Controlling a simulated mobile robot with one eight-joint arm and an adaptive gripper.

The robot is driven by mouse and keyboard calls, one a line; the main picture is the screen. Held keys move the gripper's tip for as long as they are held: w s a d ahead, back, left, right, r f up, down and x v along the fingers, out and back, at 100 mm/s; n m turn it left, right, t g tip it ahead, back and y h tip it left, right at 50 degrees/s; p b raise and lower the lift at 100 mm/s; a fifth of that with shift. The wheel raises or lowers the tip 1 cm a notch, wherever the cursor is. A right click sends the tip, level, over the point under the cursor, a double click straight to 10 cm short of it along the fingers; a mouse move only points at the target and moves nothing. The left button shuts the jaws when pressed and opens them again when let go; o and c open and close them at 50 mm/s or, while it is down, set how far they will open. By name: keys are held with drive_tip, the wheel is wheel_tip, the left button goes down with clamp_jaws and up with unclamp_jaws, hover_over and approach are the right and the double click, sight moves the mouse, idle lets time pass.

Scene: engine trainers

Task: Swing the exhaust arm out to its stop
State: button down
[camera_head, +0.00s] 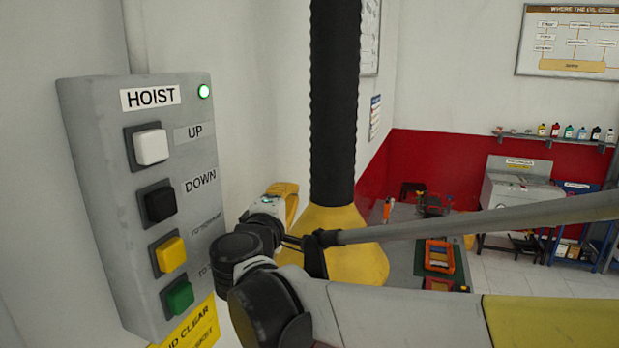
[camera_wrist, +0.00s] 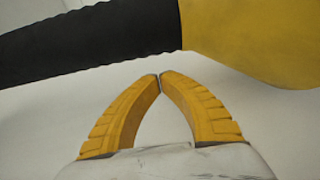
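The exhaust arm shows as a thick black corrugated hose (camera_head: 334,100) hanging down to a yellow flared hood (camera_head: 350,262) in the head view. In the wrist view the hose (camera_wrist: 90,42) and the hood (camera_wrist: 255,38) cross the top of the picture. My gripper (camera_head: 291,193) is left of the hose in the head view, its yellow fingers partly hidden. In the wrist view my gripper (camera_wrist: 160,76) has its fingertips together with nothing between them. The tips lie just below the hose in the picture; I cannot tell whether they touch it.
A grey hoist control box (camera_head: 140,210) with several buttons and a lit green lamp is close on the left. A grey rod (camera_head: 480,218) crosses from the right to near the hood. Behind stand a workbench with an orange tray (camera_head: 440,257), a grey cabinet (camera_head: 512,185) and a bottle shelf (camera_head: 560,137).

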drive_tip(key=p+x, duration=0.2)
drive_tip(key=x, duration=0.8)
drive_tip(key=shift+w+p, duration=0.15)
drive_tip(key=shift+p, duration=0.25)
